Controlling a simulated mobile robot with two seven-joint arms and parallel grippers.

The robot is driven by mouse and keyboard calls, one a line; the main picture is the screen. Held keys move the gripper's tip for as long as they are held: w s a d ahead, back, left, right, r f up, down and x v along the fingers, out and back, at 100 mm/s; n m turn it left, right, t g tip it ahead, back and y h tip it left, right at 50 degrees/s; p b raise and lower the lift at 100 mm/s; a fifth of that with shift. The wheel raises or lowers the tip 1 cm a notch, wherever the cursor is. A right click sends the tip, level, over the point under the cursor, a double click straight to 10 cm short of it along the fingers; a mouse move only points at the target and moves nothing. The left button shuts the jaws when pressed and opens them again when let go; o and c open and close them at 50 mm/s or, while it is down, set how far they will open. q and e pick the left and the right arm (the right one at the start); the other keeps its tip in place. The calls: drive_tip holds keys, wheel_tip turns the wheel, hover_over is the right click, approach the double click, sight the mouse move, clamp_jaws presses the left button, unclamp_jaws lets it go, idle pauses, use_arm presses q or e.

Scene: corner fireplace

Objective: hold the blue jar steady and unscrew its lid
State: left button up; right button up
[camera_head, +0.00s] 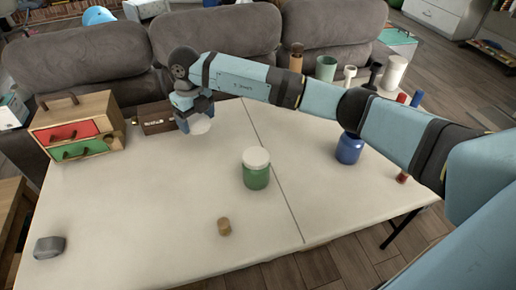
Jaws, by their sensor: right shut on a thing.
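The blue jar (349,149) stands upright on the white table (150,215), right of the middle. My right arm passes in front of its top, so I cannot see the rim fully. My right gripper (194,112) is at the back left of the table, pointing down, well away from the blue jar. It is shut on a round white piece that looks like a lid (201,126). The fingers partly hide this piece, and I cannot tell whether it touches the table. My left gripper is not in view.
A green jar with a white lid (256,169) stands mid-table, with a cork-like piece (224,227) in front. A grey block (49,247) lies front left. A small drawer cabinet (78,128) and a brown case (155,118) stand back left. Several containers (326,68) line the back right.

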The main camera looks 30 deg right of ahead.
drive_tip(key=s+d+r+m, duration=0.2)
drive_tip(key=s+d, duration=0.2)
drive_tip(key=d, duration=0.7)
wheel_tip(320, 180, up, 2)
drive_tip(key=m+p, duration=0.1)
drive_tip(key=p, duration=0.1)
hover_over(277, 157)
wheel_tip(277, 157, down, 19)
drive_tip(key=shift+w+f+b, duration=0.1)
drive_tip(key=shift+f+b, duration=0.1)
drive_tip(key=shift+b, duration=0.65)
drive_tip(key=shift+f, duration=0.1)
drive_tip(key=o, duration=0.9)
wheel_tip(277, 157, up, 12)
drive_tip(key=shift+r+p, duration=0.15)
drive_tip(key=shift+p, duration=0.3)
